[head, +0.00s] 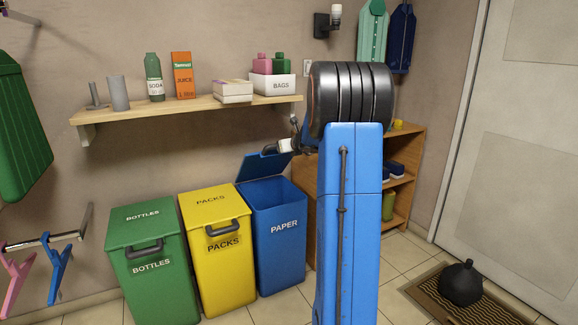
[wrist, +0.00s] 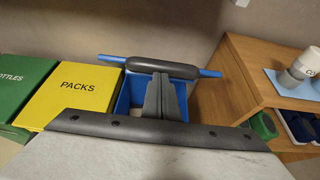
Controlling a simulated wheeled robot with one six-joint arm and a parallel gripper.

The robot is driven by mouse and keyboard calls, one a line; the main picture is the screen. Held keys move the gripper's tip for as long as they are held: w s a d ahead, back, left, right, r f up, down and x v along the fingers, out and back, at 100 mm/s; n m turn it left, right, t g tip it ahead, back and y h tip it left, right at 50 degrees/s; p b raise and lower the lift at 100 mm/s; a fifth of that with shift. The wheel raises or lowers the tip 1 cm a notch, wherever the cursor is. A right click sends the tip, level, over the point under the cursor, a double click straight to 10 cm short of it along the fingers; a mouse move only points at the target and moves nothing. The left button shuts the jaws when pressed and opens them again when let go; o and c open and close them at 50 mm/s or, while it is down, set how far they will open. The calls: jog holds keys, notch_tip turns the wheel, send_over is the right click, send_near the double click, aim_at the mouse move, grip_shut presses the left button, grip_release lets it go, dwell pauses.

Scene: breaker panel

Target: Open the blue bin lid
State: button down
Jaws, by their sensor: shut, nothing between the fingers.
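The blue PAPER bin (head: 280,250) stands at the right end of the row of bins. Its blue lid (head: 257,167) is raised and tilted up, and the bin's opening shows below it. In the wrist view the lid (wrist: 210,73) is seen nearly edge-on, with its dark handle (wrist: 160,68) across the middle. My gripper (wrist: 160,78) is shut and empty, its tips at the handle; I cannot tell whether they touch. In the head view my gripper is small beside the lid's upper right edge, partly hidden by my arm.
The yellow PACKS bin (head: 215,262) and green BOTTLES bin (head: 150,270) stand to the left, lids shut. A wall shelf (head: 195,107) with cartons and bottles is above. A wooden shelf unit (head: 407,150) is close on the right. A doormat with a dark round object (head: 461,284) lies by the door.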

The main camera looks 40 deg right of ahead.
jog(key=w+d+r, duration=0.1)
jog(key=w+r, duration=0.4)
jog(key=w, duration=0.2)
jog(key=w+d+r, duration=0.2)
jog(key=w+r, duration=0.3)
jog(key=w, duration=0.2)
jog(key=shift+w+d+r, duration=0.2)
jog(key=shift+w+d, duration=0.05)
jog(key=shift+w, duration=0.1)
jog(key=shift+s, duration=0.1)
jog(key=v, duration=1.7)
jog(key=shift+s+r, duration=0.1)
jog(key=shift+r, duration=0.05)
